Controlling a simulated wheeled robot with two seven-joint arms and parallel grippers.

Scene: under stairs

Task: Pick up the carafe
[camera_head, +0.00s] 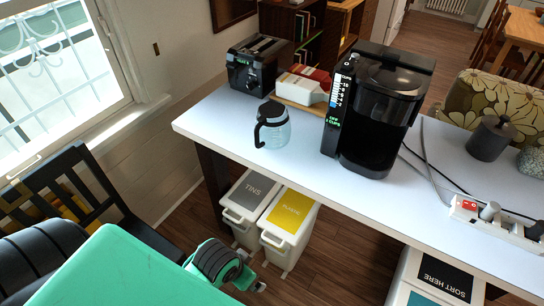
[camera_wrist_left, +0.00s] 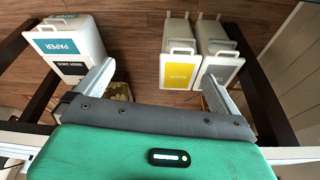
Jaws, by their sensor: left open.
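The carafe (camera_head: 277,134) is clear glass with a black lid and a black handle on its left side. It stands upright on the white table (camera_head: 222,122), near its front edge, left of the black coffee maker (camera_head: 375,135). My left gripper (camera_head: 252,273) is below and in front of the tabletop, well apart from the carafe. In the left wrist view, its two fingers (camera_wrist_left: 156,74) are spread wide with nothing between them. The carafe does not show in that view. My right gripper is not in view.
A black toaster (camera_head: 257,65) and a board with packets (camera_head: 302,88) stand behind the carafe. A grey canister (camera_head: 490,138) and power strip (camera_head: 497,220) are at right. Sorting bins (camera_head: 288,220) stand below the table. A black chair (camera_head: 82,190) is at left.

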